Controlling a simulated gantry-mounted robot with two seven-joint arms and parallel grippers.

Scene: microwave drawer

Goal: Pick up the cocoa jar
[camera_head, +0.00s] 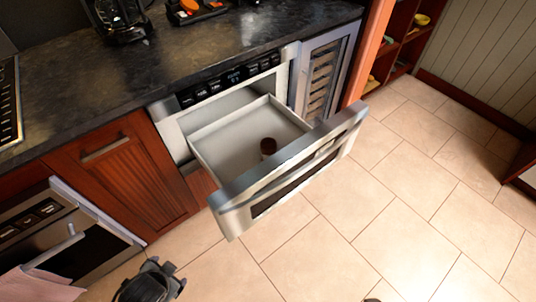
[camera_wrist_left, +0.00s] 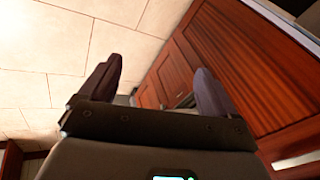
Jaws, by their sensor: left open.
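The cocoa jar (camera_head: 268,147) is a small dark brown jar with a paler band low down. It stands inside the open microwave drawer (camera_head: 226,121), near the drawer's front panel, which may hide its base. My left gripper (camera_head: 166,272) is at the bottom of the head view, in front of the cabinets and left of the drawer, well apart from the jar. In the left wrist view the left gripper (camera_wrist_left: 157,66) has its two dark fingers spread with nothing between them. The jar does not show in that view.
The drawer's thick steel front (camera_head: 290,170) juts over the tiled floor (camera_head: 400,200). A dark countertop (camera_head: 190,55) runs above it. A wooden cabinet (camera_head: 125,175) and an oven (camera_head: 60,240) with a pink towel (camera_head: 42,285) are at left.

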